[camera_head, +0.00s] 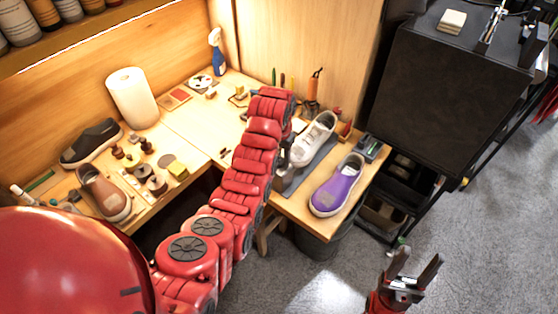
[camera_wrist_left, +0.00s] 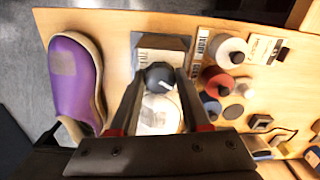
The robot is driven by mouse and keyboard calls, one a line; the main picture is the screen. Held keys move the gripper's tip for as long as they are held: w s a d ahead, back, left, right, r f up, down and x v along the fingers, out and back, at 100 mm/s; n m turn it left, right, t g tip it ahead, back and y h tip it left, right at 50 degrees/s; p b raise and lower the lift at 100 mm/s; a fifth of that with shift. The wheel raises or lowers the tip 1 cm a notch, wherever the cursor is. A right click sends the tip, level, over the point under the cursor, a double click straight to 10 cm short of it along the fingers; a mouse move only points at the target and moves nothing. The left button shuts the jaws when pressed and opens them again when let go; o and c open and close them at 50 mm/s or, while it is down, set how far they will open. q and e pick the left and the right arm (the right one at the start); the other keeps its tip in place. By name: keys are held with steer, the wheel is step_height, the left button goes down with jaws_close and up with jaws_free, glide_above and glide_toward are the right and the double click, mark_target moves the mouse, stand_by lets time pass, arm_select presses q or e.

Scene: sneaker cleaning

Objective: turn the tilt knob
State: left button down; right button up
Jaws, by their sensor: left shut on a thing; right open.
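The tilt knob (camera_wrist_left: 160,76) is a dark round knob with a white mark, seen in the left wrist view. My left gripper (camera_wrist_left: 160,88) has a finger on each side of it and is shut on it. In the head view my left arm reaches over the table, and its gripper (camera_head: 285,157) is mostly hidden beside the white shoe; the knob cannot be made out there. A white shoe (camera_head: 316,136) lies just behind the knob in the wrist view (camera_wrist_left: 158,118). My right gripper (camera_head: 411,274) is open and empty over the floor.
A purple shoe (camera_head: 338,188) lies at the table's front right corner; it also shows in the left wrist view (camera_wrist_left: 72,75). Several round containers (camera_wrist_left: 222,50) stand near the left gripper. A dark cabinet (camera_head: 432,85) stands right of the table.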

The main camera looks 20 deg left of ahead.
arm_select(q)
steer(key=shift+n, duration=1.2)
steer(key=n, duration=0.3)
steer(key=shift+n, duration=0.3)
steer(key=c, duration=0.6)
jaws_free()
steer(key=shift+o, duration=0.2)
step_height(320, 180, up, 5)
steer(key=p, duration=0.5)
